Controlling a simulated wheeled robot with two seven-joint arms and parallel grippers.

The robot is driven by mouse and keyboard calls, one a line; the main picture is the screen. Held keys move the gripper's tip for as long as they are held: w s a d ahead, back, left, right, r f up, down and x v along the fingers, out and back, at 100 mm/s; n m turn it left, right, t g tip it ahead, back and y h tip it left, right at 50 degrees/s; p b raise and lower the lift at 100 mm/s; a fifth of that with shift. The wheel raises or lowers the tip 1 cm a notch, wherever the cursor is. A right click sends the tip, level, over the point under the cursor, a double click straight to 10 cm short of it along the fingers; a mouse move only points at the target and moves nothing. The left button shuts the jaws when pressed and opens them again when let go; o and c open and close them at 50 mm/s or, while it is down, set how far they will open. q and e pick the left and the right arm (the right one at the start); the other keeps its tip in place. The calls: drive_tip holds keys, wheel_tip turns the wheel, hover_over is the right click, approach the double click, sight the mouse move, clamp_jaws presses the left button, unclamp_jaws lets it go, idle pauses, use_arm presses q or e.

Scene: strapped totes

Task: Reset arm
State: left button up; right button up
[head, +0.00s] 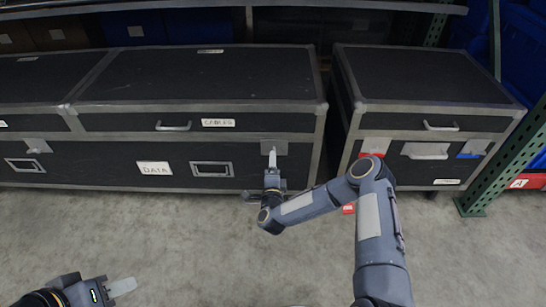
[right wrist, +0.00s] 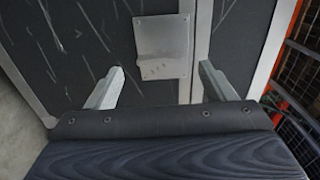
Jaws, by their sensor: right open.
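My right arm comes in from the lower right of the head view and bends left. Its gripper (head: 272,156) is in front of the right end of a long black case (head: 230,150), at a metal latch plate. In the right wrist view the two fingers of the right gripper (right wrist: 160,87) stand wide apart. The metal latch plate (right wrist: 163,42) shows between and beyond them, and nothing is held. My left gripper (head: 120,287) is low at the left of the head view, over bare floor. Its pale fingertip points right, and a gap between fingers cannot be made out.
A second black case (head: 425,75) stands to the right, with a narrow gap between the cases. Red and blue latch parts mark its front. A green rack post (head: 510,155) is at the far right.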

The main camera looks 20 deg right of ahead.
drive_tip(key=shift+v, duration=0.8)
